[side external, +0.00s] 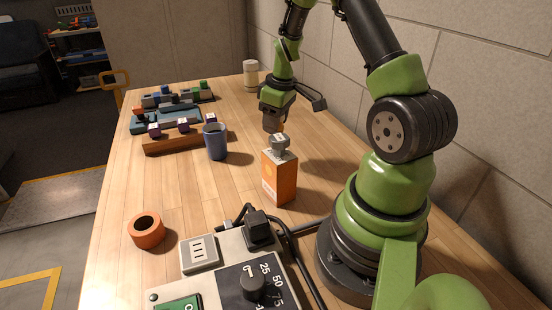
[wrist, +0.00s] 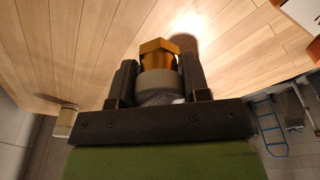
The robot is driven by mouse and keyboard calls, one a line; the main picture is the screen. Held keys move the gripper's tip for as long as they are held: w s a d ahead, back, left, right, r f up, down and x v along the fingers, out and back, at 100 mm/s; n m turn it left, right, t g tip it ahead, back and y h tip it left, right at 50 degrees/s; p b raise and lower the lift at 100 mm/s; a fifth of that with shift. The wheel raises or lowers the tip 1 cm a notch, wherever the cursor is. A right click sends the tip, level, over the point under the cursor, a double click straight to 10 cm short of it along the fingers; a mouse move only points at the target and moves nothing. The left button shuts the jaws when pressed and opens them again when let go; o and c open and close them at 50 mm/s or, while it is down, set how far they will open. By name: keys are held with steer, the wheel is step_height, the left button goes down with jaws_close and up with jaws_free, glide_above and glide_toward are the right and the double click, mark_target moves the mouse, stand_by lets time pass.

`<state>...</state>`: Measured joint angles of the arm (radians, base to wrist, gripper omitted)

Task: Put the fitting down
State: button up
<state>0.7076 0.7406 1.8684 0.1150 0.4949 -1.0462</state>
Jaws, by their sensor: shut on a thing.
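The fitting (wrist: 166,50) has a brass hex end and a pale grey collar. In the wrist view it sits between the two dark fingers of my gripper (wrist: 158,72), which is shut on it. The hex end points away from the palm, over bare wood. In the side external view my gripper (side external: 272,122) hangs above the wooden table, behind the orange box. The fitting is mostly hidden there by the gripper and the grey piece on the box. I cannot tell its exact height above the table.
The orange box (side external: 279,180) stands close by with a grey knob-like piece (side external: 280,147) on top. A blue mug (side external: 215,143), a wooden rack (side external: 185,137) with blocks, an orange ring (side external: 146,231) and a control panel (side external: 225,276) stand around. A pale jar (side external: 250,72) is at the back.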

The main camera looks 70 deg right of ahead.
step_height(320, 180, down, 9)
steer(key=shift+f, duration=0.1)
stand_by(0.3)
steer(key=shift+f, duration=0.1)
steer(key=o, duration=1)
steer(key=shift+c, duration=0.2)
